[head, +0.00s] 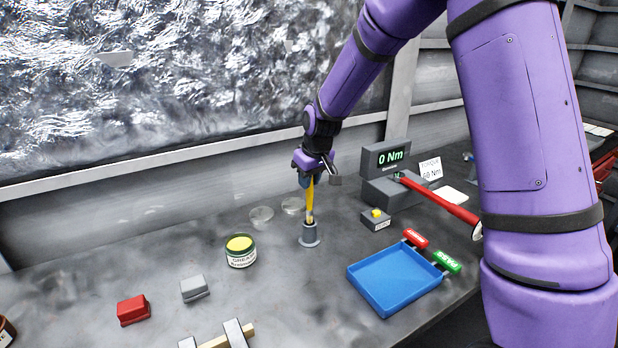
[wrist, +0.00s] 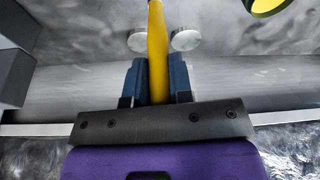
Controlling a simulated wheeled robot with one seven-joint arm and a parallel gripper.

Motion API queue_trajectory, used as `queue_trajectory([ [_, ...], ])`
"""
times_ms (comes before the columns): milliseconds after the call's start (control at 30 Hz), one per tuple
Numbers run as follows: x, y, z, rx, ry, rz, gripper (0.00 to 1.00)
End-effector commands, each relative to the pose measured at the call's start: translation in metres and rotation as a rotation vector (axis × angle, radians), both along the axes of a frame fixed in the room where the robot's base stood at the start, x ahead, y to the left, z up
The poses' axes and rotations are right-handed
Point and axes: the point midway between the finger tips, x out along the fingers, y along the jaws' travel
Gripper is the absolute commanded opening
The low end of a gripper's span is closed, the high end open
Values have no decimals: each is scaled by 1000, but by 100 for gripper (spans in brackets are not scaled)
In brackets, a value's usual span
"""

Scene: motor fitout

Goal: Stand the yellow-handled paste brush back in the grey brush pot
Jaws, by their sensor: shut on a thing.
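The yellow-handled paste brush (head: 310,202) is upright in the head view, its lower end at the mouth of the grey brush pot (head: 310,239). I cannot tell how deep the brush sits in the pot. My gripper (head: 308,178) is above the pot, shut on the upper handle. In the wrist view, the yellow handle (wrist: 157,50) stands between the two dark fingers of my gripper (wrist: 155,80). The pot does not show in the wrist view.
A grease tin (head: 241,258) stands left of the pot. A blue tray (head: 392,284) lies to the right, with a small box with a yellow button (head: 375,220) behind it. A torque tester (head: 388,176) with a red-handled wrench (head: 440,201) stands at the back right.

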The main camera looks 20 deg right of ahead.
Motion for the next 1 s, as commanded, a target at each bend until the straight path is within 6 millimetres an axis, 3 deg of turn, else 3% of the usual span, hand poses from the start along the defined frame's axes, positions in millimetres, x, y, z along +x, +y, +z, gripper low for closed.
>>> queue_trajectory([
  [1000,0,0,-17,0,0,0,0],
])
